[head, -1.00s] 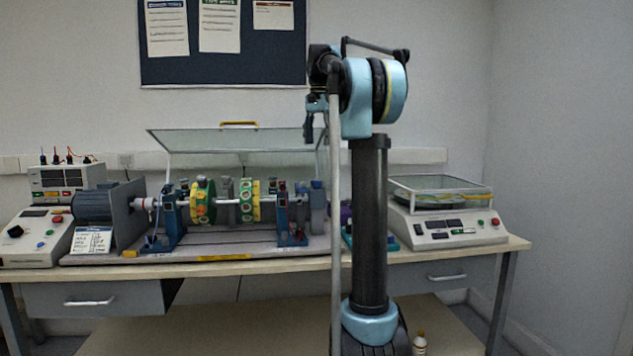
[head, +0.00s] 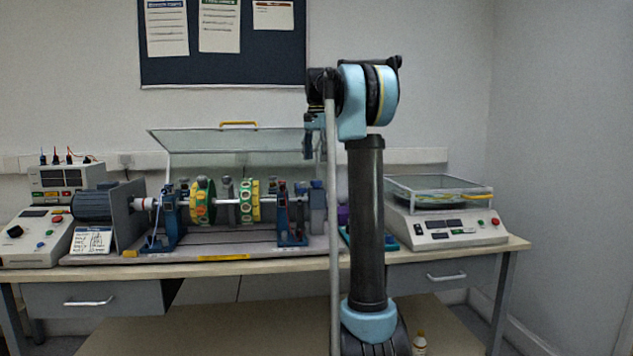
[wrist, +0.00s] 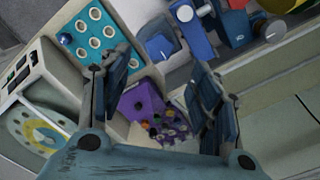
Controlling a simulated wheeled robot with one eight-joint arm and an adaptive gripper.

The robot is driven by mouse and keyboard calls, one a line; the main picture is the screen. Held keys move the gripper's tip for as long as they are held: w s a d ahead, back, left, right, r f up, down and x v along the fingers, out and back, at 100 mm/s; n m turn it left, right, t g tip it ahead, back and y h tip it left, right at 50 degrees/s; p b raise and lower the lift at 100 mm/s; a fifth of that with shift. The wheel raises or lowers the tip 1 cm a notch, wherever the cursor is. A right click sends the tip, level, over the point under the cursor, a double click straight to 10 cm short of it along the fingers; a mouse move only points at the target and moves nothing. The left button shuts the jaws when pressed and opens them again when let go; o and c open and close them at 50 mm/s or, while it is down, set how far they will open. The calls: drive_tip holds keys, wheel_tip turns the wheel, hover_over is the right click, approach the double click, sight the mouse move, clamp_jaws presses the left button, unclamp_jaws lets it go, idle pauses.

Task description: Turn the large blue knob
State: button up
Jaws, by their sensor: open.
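A blue knob-like part (head: 317,184) tops the grey block at the right end of the rotor rig. It appears to be the blue part (wrist: 161,46) in the wrist view, beyond and between my fingertips. I cannot be sure it is the large blue knob. My gripper (wrist: 160,72) is open and empty, with its two dark fingers spread over the bench and apart from the blue part. In the head view my gripper hangs above the right end of the rig, partly hidden by my arm.
A purple block (wrist: 142,102) lies below the blue part in the wrist view. A teal tray with pale round pieces (wrist: 95,30) is at upper left. A raised clear cover (head: 235,142) stands behind the rig. A control box (head: 445,232) is at right.

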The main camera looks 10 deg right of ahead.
sight(317, 181)
wheel_tip(317, 181, down, 9)
drive_tip(key=shift+f, duration=0.1)
idle(0.3)
drive_tip(key=shift+c, duration=0.2)
drive_tip(key=c, duration=1)
